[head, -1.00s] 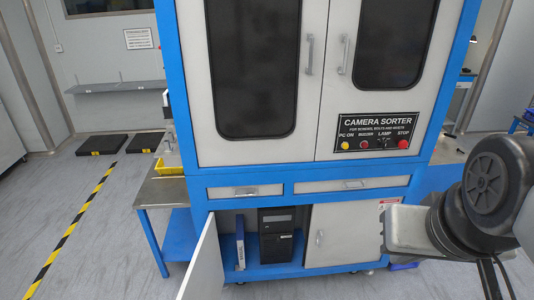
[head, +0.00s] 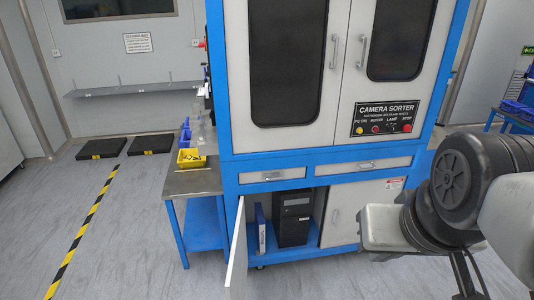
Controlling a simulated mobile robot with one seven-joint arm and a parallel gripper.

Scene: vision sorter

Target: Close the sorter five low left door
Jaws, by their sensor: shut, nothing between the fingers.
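The camera sorter, a blue-framed cabinet (head: 224,100) with light grey doors, stands in front of me in the head view. Its low left door (head: 236,252) is open. It is swung out toward me and seen nearly edge-on, with its lower end close to the picture's bottom edge. The open compartment shows a black computer case (head: 293,218) and a blue-and-white binder (head: 261,229). The low right door (head: 347,210) is shut. Parts of my arm fill the right side of the picture, right of the low doors. My gripper's fingers do not show.
A metal side table (head: 190,182) with a yellow bin (head: 191,159) stands against the sorter's left side. Two shut drawers lie above the low doors. Blue bins stand at far right.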

